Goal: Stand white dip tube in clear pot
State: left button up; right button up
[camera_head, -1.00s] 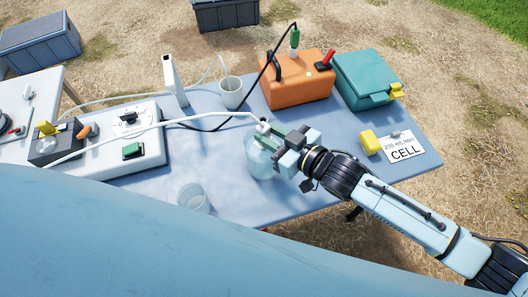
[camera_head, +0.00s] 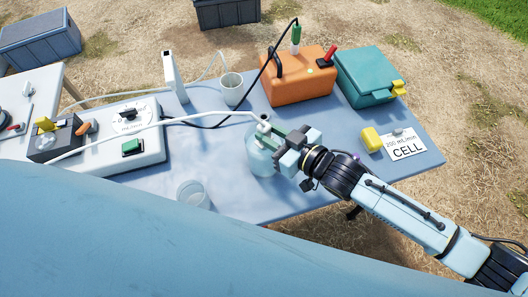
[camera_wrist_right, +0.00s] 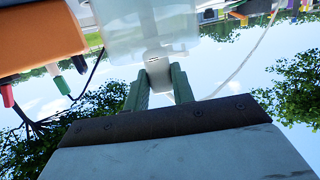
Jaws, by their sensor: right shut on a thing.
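My right gripper (camera_head: 275,137) is at the neck of a clear, rounded bottle (camera_head: 262,160) on the blue table. In the right wrist view its green fingers (camera_wrist_right: 159,82) are shut on a small whitish piece (camera_wrist_right: 158,70), with a translucent container (camera_wrist_right: 150,30) just beyond. A thin white tube (camera_head: 205,120) runs from the pump side to the bottle's top; whether the gripped piece is the dip tube or the bottle's neck I cannot tell. A low clear pot (camera_head: 193,195) stands apart near the table's front edge and looks empty. My left gripper is not in view.
A white stand (camera_head: 174,78) and a whitish cup (camera_head: 231,89) are at the back. An orange case (camera_head: 298,80), a teal box (camera_head: 366,78), a yellow block (camera_head: 371,139) and a CELL card (camera_head: 406,146) are to the right. A pump unit (camera_head: 125,145) is left. Bare table lies around the pot.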

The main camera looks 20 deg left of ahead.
jog(key=shift+f, duration=0.4)
jog(key=o, duration=1)
jog(key=shift+c, duration=0.2)
jog(key=shift+d, duration=0.1)
jog(key=v, duration=1.3)
jog(key=shift+p, duration=0.4)
jog(key=shift+s+r, duration=0.1)
